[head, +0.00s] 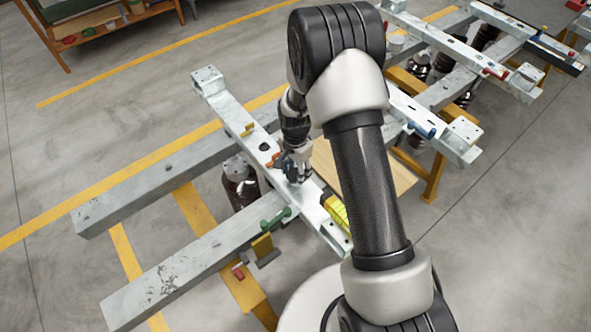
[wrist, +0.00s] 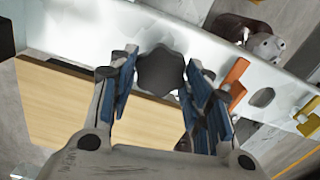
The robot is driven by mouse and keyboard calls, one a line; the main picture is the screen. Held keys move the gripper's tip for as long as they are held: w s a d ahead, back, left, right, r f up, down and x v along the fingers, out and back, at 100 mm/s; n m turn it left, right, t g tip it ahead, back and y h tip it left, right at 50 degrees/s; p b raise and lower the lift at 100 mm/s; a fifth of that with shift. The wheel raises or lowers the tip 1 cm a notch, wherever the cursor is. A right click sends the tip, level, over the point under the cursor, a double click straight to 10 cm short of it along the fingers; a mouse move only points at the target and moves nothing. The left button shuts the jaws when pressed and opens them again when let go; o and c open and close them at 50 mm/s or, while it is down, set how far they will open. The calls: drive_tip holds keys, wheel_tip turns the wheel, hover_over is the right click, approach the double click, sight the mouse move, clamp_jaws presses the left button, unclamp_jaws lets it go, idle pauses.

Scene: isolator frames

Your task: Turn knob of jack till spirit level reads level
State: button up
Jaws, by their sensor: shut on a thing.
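The knob (wrist: 160,72) of the jack is dark and lobed. It sits between the fingers of my gripper (wrist: 163,85) in the wrist view, beside the pale steel beam. My gripper (head: 294,172) is shut on it; in the head view the gripper is low over the beam and hides the knob. A yellow-green spirit level (head: 337,210) lies on the beam, just right of and below the gripper. It is partly hidden by my arm, and its bubble is too small to read. The rest of the jack is hidden.
The steel beam (head: 222,102) has an orange piece (wrist: 235,82) and a yellow piece (wrist: 308,116) near the gripper. A green-handled clamp (head: 277,218) stands close by. Brown insulators (head: 240,186) sit below. A wooden board (head: 385,180) lies behind my arm. Other frames fill the upper right.

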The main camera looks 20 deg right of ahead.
sight(294, 172)
drive_tip(key=n, duration=0.6)
drive_tip(key=shift+w+r+n, duration=0.15)
drive_tip(key=shift+w+n, duration=0.1)
drive_tip(key=shift+n, duration=0.05)
drive_tip(key=n, duration=0.6)
drive_tip(key=shift+w+a+r+n, duration=0.1)
drive_tip(key=shift+n, duration=0.2)
drive_tip(key=o, duration=1.1)
drive_tip(key=shift+s, duration=0.2)
drive_tip(key=shift+c, duration=0.2)
wheel_tip(294, 172, up, 12)
